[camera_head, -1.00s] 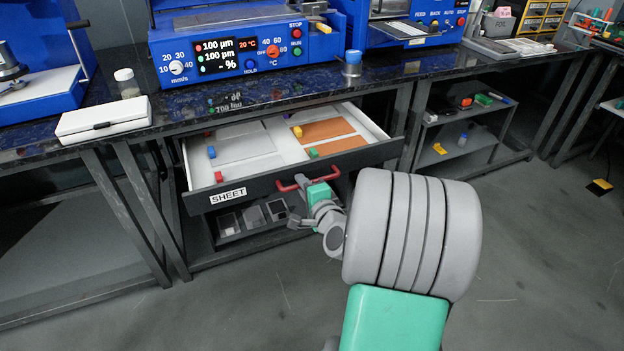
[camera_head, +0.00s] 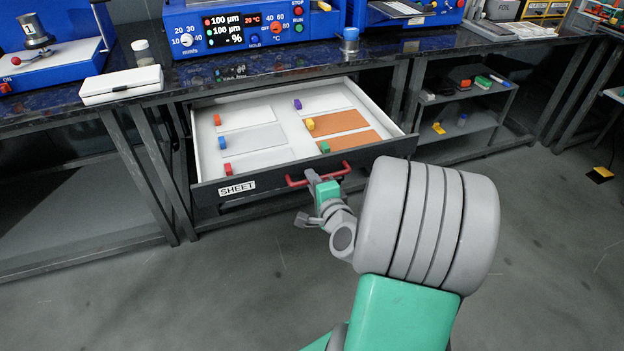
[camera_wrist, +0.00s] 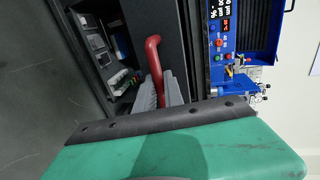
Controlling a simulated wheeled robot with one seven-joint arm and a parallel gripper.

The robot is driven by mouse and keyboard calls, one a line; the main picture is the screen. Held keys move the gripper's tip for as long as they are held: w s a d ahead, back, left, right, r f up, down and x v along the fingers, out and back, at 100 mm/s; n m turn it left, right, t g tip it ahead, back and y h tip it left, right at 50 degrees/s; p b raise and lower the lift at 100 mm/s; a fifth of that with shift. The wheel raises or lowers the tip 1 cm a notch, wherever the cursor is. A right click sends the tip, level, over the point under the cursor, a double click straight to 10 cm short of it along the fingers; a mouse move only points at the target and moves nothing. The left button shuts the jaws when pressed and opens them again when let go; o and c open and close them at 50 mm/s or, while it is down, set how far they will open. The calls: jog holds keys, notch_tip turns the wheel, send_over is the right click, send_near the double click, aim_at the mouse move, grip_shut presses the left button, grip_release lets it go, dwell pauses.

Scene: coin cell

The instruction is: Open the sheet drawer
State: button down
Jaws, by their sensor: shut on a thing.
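The sheet drawer (camera_head: 280,181) has a dark front with a white "SHEET" label and stands well out from under the bench. Its inside shows white, grey and copper-coloured sheets with small coloured blocks on them. The red handle (camera_head: 296,183) is on the drawer front, right of the label. My gripper (camera_head: 313,178) is shut on this handle. In the wrist view the red handle (camera_wrist: 153,58) runs down between the grey fingers of my gripper (camera_wrist: 160,92). The fingertips are small in the head view and partly hidden by the wrist.
The dark bench top (camera_head: 290,60) carries blue machines, a white case (camera_head: 121,85) and small jars. An open shelf (camera_head: 468,100) with small items stands under the bench at the right. The floor in front of the drawer is clear apart from my arm.

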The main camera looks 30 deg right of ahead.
jog(key=c, duration=1.7)
grip_release()
jog(key=shift+s, duration=0.1)
jog(key=v, duration=0.7)
jog(key=shift+s+a+p, duration=0.1)
jog(key=shift+s+p, duration=0.2)
